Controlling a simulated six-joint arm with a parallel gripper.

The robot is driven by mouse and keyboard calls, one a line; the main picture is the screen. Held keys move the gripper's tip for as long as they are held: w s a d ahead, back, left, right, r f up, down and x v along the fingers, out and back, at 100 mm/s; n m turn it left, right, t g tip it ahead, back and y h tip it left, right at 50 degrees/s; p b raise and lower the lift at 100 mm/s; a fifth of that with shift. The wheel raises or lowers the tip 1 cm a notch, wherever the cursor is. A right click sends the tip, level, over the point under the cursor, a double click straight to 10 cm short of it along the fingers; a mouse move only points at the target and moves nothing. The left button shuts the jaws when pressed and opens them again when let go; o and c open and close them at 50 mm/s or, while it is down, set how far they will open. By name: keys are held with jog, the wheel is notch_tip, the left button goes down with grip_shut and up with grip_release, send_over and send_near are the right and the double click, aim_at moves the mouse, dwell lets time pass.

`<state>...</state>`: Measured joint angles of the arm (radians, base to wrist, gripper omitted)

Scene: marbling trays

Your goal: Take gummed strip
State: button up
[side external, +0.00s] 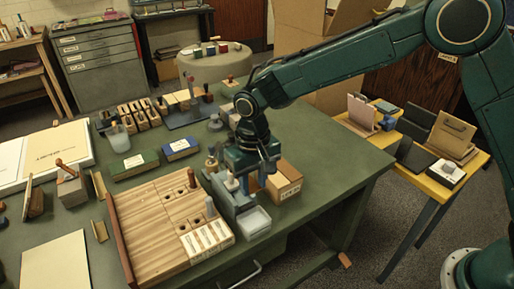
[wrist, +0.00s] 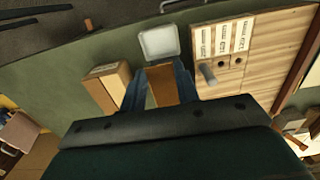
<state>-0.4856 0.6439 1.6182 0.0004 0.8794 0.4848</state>
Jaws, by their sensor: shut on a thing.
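My gripper (side external: 255,182) is over the right part of the green table, pointing down. In the wrist view, the two blue fingers of my gripper (wrist: 160,76) are closed on a flat brown piece (wrist: 162,92) with a paler band along its left side. I take this piece for the gummed strip, but no lettering on it can be read. In the side view the fingers hide most of it. I cannot tell whether its lower end touches anything.
A cardboard box (side external: 287,184) stands close right of my gripper. A small white tray (side external: 255,222) is in front, and a wooden board (side external: 150,232) with holes and labels is at the left. Green and blue boxes (side external: 134,164) lie behind. The table's right end (side external: 345,170) is clear.

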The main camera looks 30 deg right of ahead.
notch_tip(320, 180, up, 11)
jog(key=shift+r, duration=0.2)
jog(key=shift+d+f, duration=0.1)
dwell(0.6)
